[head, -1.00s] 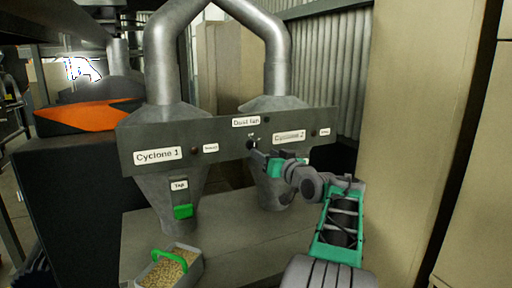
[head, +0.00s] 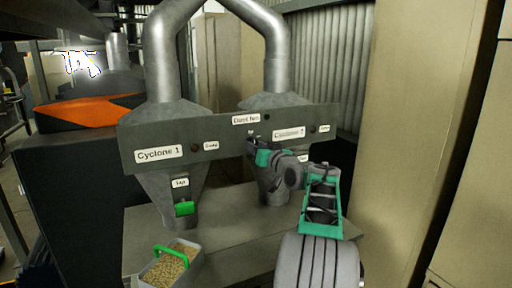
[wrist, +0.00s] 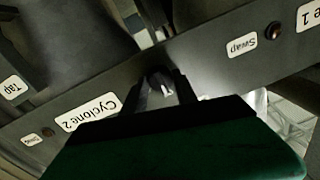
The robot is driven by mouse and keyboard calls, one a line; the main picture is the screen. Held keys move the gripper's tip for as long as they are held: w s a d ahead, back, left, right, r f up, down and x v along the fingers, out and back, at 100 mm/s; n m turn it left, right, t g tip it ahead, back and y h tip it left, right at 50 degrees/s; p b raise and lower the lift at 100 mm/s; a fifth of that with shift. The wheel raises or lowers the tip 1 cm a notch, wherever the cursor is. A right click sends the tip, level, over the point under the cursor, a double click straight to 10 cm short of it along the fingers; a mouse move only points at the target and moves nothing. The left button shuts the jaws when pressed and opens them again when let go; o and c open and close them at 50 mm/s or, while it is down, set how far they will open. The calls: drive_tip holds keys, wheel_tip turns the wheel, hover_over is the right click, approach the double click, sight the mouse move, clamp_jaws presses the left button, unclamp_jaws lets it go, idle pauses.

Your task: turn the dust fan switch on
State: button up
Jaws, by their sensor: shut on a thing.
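The dust fan switch (wrist: 158,77) is a dark round knob on the grey panel, with a small white mark showing by it in the wrist view. In the head view it sits under the "Dust fan" label (head: 246,119) and is mostly hidden by my gripper (head: 252,146). My gripper also shows in the wrist view (wrist: 164,88), its two dark fingers shut on the knob from either side. Which way the knob points is too small to tell.
The grey panel (head: 222,143) spans two metal cyclones. "Cyclone 1" (head: 159,153) is left and "Cyclone 2" (wrist: 88,115) is beside my gripper. A green tap handle (head: 184,209) hangs below left. A bin of pellets (head: 170,267) stands on the ledge. A beige wall (head: 420,130) stands close on the right.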

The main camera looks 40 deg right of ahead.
clamp_jaws()
drive_tip(key=shift+m, duration=0.3)
drive_tip(key=m, duration=0.6)
drive_tip(key=m+b, duration=0.1)
drive_tip(key=m, duration=0.4)
drive_tip(key=shift+a+m+t+h, duration=0.15)
drive_tip(key=shift+m+t+h, duration=0.15)
drive_tip(key=shift+m+h, duration=0.1)
idle(0.5)
